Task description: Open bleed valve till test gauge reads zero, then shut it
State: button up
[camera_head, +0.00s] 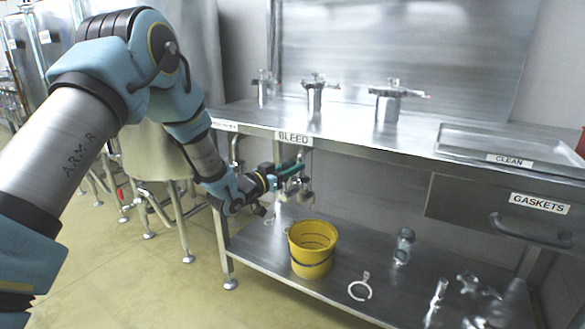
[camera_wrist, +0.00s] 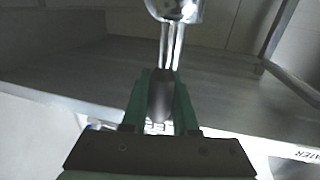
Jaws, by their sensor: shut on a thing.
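My gripper (camera_head: 290,172) is at the bleed station, under the front edge of the bench by the BLEED label (camera_head: 293,138). Its green fingers are shut on a dark handle (camera_wrist: 160,98), seen between them in the wrist view; I take it as the bleed valve handle. Metal bleed fittings (camera_head: 306,192) hang just beyond and below the fingertips, partly hidden by my gripper. In the wrist view a shiny metal pipe (camera_wrist: 172,45) rises beyond the fingers to a rounded fitting. I cannot make out a test gauge face or its reading, nor how far the valve is turned.
A yellow bucket (camera_head: 312,262) stands on the lower shelf below my gripper. A white clamp ring (camera_head: 360,287), a small jar (camera_head: 404,245) and loose metal fittings (camera_head: 475,290) lie to its right. The GASKETS drawer (camera_head: 500,215) is shut. Steel tanks stand at left.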

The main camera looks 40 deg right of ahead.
grip_shut()
dwell(0.9)
